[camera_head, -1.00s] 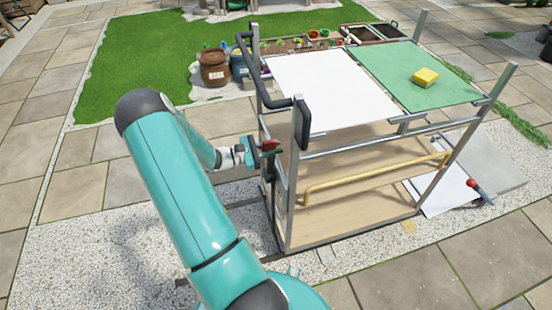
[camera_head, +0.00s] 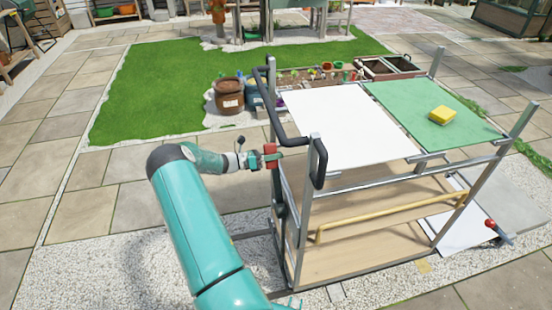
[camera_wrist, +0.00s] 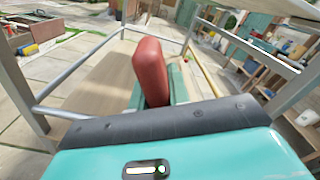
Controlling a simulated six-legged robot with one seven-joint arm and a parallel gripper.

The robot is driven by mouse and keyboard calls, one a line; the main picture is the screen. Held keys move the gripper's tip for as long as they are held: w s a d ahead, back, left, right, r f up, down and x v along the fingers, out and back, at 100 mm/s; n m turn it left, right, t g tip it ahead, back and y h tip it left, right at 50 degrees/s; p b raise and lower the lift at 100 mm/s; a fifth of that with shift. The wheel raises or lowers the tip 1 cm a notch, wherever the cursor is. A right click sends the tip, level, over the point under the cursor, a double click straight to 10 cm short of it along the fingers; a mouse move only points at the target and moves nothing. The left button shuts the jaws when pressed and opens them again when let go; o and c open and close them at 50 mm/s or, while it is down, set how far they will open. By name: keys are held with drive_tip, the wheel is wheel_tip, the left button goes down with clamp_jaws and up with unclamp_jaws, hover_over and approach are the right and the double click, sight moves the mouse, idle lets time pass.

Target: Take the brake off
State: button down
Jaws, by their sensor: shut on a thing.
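The cart (camera_head: 298,240) stands on the gravel with a dark push handle (camera_head: 320,165) at its near left end. A red brake grip (camera_head: 270,152) sits at that end, level with the upper part of the cart. My gripper (camera_head: 264,158) is shut on the red grip from the left. In the wrist view the red grip (camera_wrist: 151,70) stands up tilted between my fingers, whose teal tips (camera_wrist: 178,85) partly show behind it. The grip's lower end and its link to the cart are hidden there.
The cart top holds a white panel (camera_head: 345,130) and a green mat (camera_head: 412,95) with a yellow sponge (camera_head: 441,115). A yellow rail (camera_head: 390,215) runs along its near side. Another red knob (camera_head: 489,223) is low at the right. Paving left of the cart is clear.

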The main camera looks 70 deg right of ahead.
drive_tip(key=shift+w+d+f+n, duration=0.2)
drive_tip(key=shift+d+n, duration=0.05)
drive_tip(key=shift+n, duration=0.05)
drive_tip(key=c, duration=1.3)
unclamp_jaws()
drive_tip(key=shift+d+f, duration=0.1)
drive_tip(key=v, duration=1.3)
drive_tip(key=shift+w+a, duration=0.25)
drive_tip(key=shift+w, duration=0.05)
